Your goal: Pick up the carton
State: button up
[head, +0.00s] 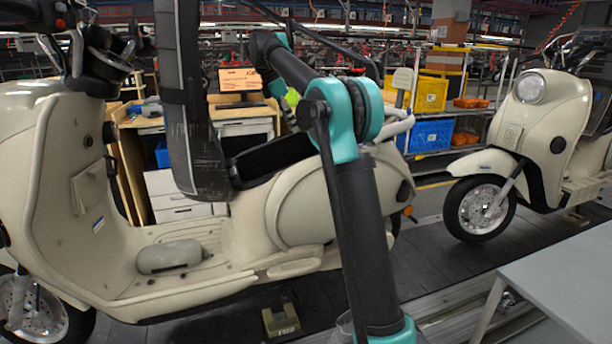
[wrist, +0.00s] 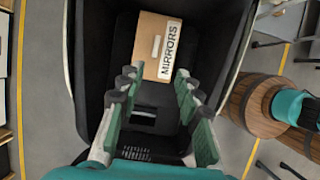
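The carton (wrist: 157,46) is a brown cardboard box with a white label reading MIRRORS. In the wrist view it lies inside a dark, deep compartment (wrist: 92,62), towards the far side. My gripper (wrist: 155,76) is open, with its green-padded fingers apart. In the picture the fingertips sit on either side of the carton's lower end; I cannot tell how high above it they are. Nothing is between the fingers near their base. In the head view the raised black seat (head: 180,100) of a cream scooter (head: 310,205) stands beside my arm; my gripper and the carton cannot be made out there.
A second cream scooter (head: 555,110) stands at the right. A grey table (head: 570,280) is at the lower right. A wooden workbench (head: 245,112) and shelves with a yellow bin (head: 428,95) and a blue bin (head: 430,136) stand behind. The compartment walls enclose the carton.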

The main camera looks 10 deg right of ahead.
jog(key=x, duration=1.1)
jog(key=shift+w+f, duration=0.2)
jog(key=shift+w, duration=0.1)
jog(key=shift+a+x, duration=0.2)
jog(key=shift+x, duration=1.25)
jog(key=shift+a+x, duration=0.25)
jog(key=shift+x, duration=1.2)
jog(key=shift+w+f, duration=0.1)
jog(key=shift+f, duration=0.1)
grip_shut()
